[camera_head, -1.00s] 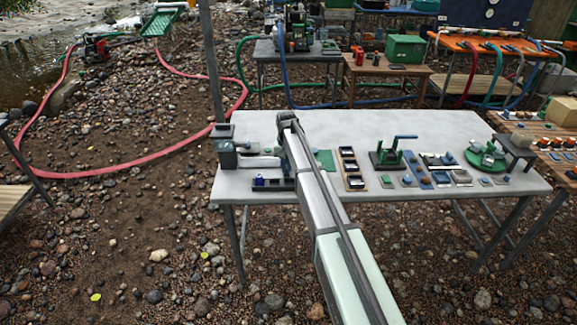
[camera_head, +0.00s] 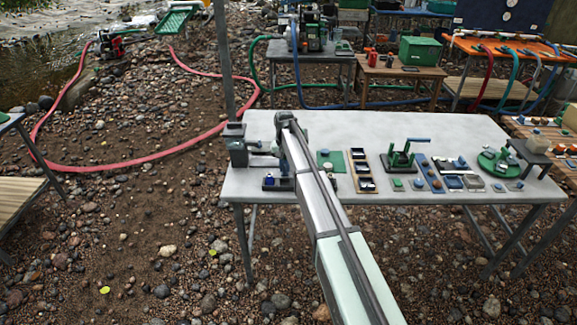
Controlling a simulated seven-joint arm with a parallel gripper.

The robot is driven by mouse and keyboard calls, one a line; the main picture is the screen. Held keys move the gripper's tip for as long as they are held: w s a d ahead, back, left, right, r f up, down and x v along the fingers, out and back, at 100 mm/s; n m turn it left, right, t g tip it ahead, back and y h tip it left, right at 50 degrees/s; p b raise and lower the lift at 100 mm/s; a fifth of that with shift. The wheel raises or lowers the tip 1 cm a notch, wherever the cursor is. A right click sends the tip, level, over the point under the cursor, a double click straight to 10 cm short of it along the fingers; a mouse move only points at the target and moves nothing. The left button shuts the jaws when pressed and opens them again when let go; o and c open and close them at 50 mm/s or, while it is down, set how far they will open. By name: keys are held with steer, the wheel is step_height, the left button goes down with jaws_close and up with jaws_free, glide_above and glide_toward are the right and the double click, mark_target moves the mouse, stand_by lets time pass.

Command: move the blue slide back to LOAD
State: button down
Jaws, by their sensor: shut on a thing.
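A low dark fixture (camera_head: 277,187) lies near the front left of the grey table. A small blue piece (camera_head: 268,181) shows at its left end. My gripper (camera_head: 284,172) hangs down from the end of my arm onto the right part of this fixture. It is shut, apparently on the blue slide (camera_head: 285,171), of which only a bluish bit shows between the fingers. The arm hides the fixture's right end. Any LOAD marking is too small to read.
A grey post with a box (camera_head: 236,146) stands at the table's left edge. Right of my arm are a green mat (camera_head: 330,160), a tray of dark cells (camera_head: 361,171), a green-handled press (camera_head: 402,158) and a green round stand (camera_head: 499,162). The table's back middle is clear.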

steer(key=shift+a, duration=1.6)
steer(key=c, duration=1.2)
jaws_free()
step_height(320, 180, up, 7)
